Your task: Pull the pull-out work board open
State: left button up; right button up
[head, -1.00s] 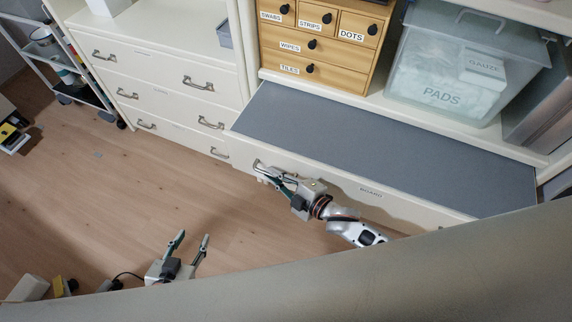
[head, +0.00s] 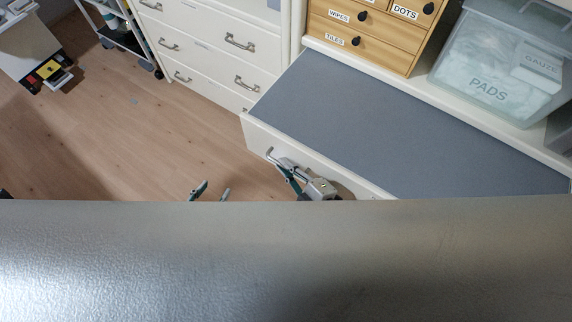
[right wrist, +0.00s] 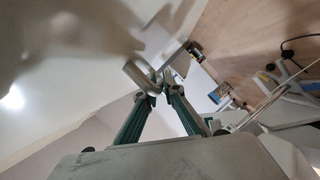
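The pull-out work board (head: 400,125) has a grey top and a cream front. It stands well out from the cabinet, below the wooden drawer box. Its metal handle (head: 269,154) is on the left part of the front; the handle also shows in the right wrist view (right wrist: 138,76). My right gripper (head: 281,167) is at this handle. In the right wrist view its two green fingers (right wrist: 162,89) close together around the handle bar. My left gripper (head: 211,191) is open and empty over the floor; its lower part is hidden by the large pale surface in front.
A wooden drawer box (head: 365,35) and a clear PADS bin (head: 495,70) stand on the shelf behind the board. Cream drawers (head: 215,45) are at the left, with a trolley (head: 125,30) beyond. The wooden floor (head: 130,130) left of the board is clear.

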jog(key=shift+o, duration=0.3)
jog(key=shift+s+a, duration=0.1)
jog(key=shift+s, duration=0.1)
jog(key=v, duration=1.2)
